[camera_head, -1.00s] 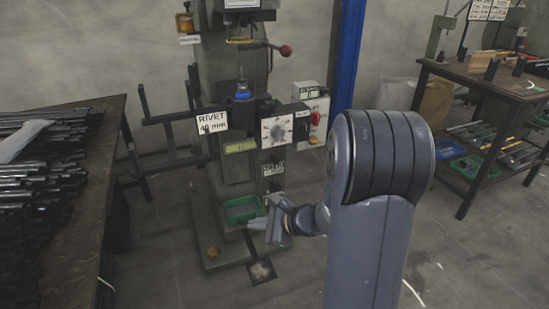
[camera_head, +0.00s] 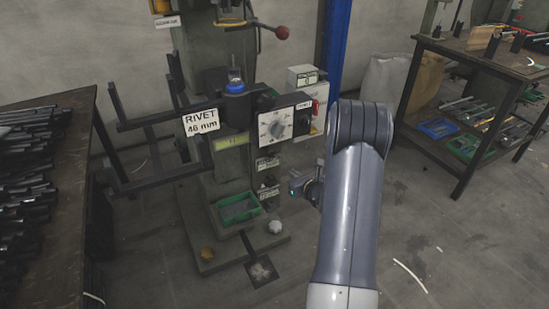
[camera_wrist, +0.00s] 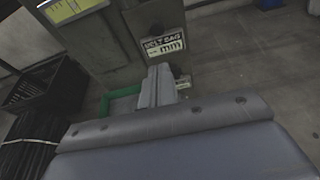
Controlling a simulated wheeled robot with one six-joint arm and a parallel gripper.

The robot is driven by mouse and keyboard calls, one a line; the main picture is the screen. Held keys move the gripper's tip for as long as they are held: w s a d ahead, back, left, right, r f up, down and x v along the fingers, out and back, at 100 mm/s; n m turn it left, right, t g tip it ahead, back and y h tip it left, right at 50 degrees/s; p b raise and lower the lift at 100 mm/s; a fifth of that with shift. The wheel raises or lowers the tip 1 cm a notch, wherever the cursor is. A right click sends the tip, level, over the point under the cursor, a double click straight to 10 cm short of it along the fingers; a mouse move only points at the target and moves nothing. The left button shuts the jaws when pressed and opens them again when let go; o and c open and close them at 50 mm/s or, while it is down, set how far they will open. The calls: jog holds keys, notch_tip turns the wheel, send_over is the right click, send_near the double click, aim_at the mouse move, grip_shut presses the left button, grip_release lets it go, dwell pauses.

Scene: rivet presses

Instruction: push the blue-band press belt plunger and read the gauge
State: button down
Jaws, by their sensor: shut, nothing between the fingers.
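The press (camera_head: 222,60) with a blue band (camera_head: 237,87) stands in front of me. A white sign on it reads RIVET 46 mm (camera_head: 201,121). A yellow-green display (camera_head: 232,141), too small to read, and a white dial (camera_head: 272,128) with a knob sit on its front. Small labelled plates (camera_head: 268,164) are below the dial; one label (camera_wrist: 165,45) shows in the wrist view, seeming to read BELT BAG mm. I cannot make out a plunger for certain. My gripper (camera_wrist: 160,84) is shut and empty, before the press's lower part.
A green tray (camera_head: 238,209) sits low on the press. A red-knobbed lever (camera_head: 281,33) sticks out above. A table of dark bars (camera_head: 35,170) is at left, a workbench (camera_head: 500,60) at right. Open floor (camera_head: 430,250) lies at lower right.

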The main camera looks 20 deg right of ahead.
aim_at(272, 156)
jog(key=b+x, duration=0.1)
jog(key=x, duration=0.7)
jog(key=b+x, duration=0.1)
jog(key=x, duration=0.4)
jog(key=shift+w+r+b, duration=0.1)
jog(key=shift+r+b, duration=0.2)
jog(key=shift+r, duration=0.05)
jog(key=shift+w, duration=0.45)
jog(key=shift+w, duration=0.1)
